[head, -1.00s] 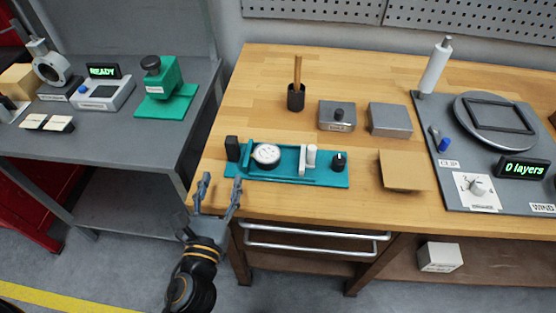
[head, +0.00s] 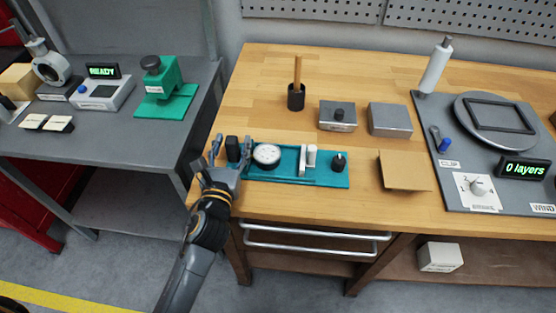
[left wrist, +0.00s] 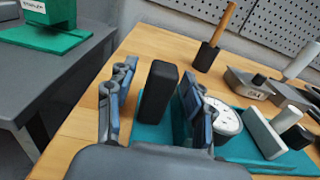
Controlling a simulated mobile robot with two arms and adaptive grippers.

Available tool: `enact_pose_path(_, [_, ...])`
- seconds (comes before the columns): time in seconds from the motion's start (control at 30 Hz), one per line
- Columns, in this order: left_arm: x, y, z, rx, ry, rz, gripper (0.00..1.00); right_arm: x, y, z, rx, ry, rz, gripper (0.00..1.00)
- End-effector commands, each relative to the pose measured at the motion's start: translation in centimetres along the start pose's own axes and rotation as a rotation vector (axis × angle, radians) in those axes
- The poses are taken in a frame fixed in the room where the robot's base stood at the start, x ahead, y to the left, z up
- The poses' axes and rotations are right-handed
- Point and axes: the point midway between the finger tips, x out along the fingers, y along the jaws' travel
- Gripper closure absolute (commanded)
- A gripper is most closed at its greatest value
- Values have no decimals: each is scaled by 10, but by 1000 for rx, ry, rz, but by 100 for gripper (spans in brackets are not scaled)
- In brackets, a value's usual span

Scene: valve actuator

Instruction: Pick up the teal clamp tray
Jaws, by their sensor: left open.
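The teal clamp tray (head: 325,180) lies flat on the wooden bench near its front edge. It carries a round white dial (head: 266,155), white uprights and a black knob (head: 339,162). A black upright block (head: 232,149) stands at its left end; in the left wrist view this block (left wrist: 158,92) is between my fingers. My left gripper (head: 232,152) is open, one finger on each side of the block, with a visible gap on its left side. Whether the right finger touches the block is unclear. My right gripper is not in view.
Behind the tray stand a black cup with a wooden stick (head: 296,96) and two grey boxes (head: 390,120). A brown flat piece (head: 403,171) lies to its right. The winding station (head: 500,185) fills the right side. A grey side table (head: 105,138) holds a green press (head: 164,88).

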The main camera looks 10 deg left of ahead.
Motion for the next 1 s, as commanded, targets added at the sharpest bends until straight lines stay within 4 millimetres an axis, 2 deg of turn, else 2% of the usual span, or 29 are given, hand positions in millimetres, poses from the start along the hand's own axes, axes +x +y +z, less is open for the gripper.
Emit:
enact_pose_path(0.23, [2,0,-1,-1,2,0,47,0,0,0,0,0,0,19])
enact_pose_path(0.27, [2,0,-1,0,2,0,51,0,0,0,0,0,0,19])
enact_pose_path(0.5, [2,0,0,0,1,1,100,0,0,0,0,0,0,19])
enact_pose_path(0.87, [2,0,2,-3,-3,-1,100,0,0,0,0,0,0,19])
enact_pose_path(1.0, [3,0,14,0,-9,-1,100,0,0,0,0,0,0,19])
